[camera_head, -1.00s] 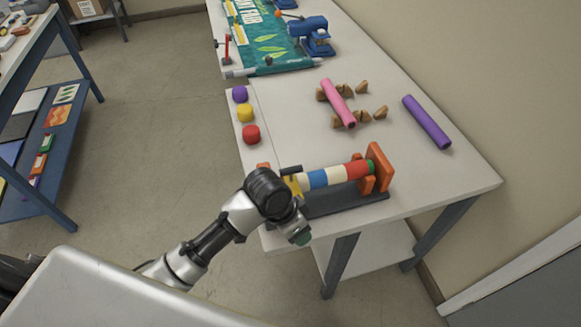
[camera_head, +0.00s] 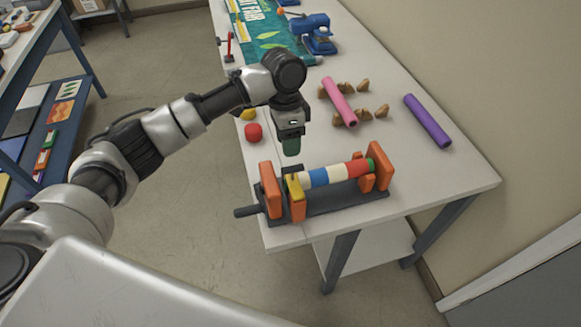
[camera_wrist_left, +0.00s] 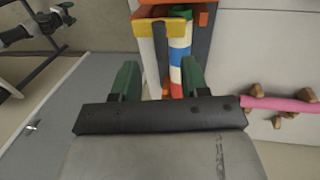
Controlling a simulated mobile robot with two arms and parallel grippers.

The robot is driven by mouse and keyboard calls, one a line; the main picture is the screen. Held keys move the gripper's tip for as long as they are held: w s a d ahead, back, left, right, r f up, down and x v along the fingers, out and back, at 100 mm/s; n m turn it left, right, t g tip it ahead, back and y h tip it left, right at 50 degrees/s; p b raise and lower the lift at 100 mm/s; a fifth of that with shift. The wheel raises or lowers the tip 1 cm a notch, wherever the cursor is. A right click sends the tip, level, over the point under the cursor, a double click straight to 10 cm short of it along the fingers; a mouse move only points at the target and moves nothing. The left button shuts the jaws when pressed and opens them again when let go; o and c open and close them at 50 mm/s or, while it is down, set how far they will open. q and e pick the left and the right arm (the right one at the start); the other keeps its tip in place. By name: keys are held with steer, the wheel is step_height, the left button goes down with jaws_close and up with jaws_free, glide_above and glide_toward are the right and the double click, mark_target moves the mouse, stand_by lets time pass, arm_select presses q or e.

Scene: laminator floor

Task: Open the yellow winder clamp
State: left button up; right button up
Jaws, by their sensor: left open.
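The yellow winder clamp (camera_head: 295,188) sits at the left end of the winder, next to its orange uprights (camera_head: 270,190). It also shows at the top of the left wrist view (camera_wrist_left: 144,28). I cannot tell for sure whether it is closed. The striped roll (camera_head: 318,177) runs right from it, with white, blue and red bands. My left gripper (camera_head: 291,150) points down above and behind the clamp, apart from it. In the wrist view its green fingers (camera_wrist_left: 158,80) are open with nothing between them. My right gripper is out of view.
The winder's dark base (camera_head: 345,200) lies near the table's front edge, with a dark crank (camera_head: 246,211) at its left. A red knob (camera_head: 253,132) is left of my gripper. Pink (camera_head: 339,101) and purple rolls (camera_head: 427,121) lie behind to the right.

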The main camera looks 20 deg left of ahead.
mark_target(290, 167)
arm_select(q)
steer(key=f, duration=0.2)
steer(key=s+f+p, duration=0.1)
steer(key=f, duration=0.2)
steer(key=d+f, duration=0.1)
steer(key=f, duration=0.2)
steer(key=shift+s+f+p, duration=0.2)
steer(key=shift+f+p, duration=0.05)
steer(key=shift+p, duration=0.15)
jaws_close()
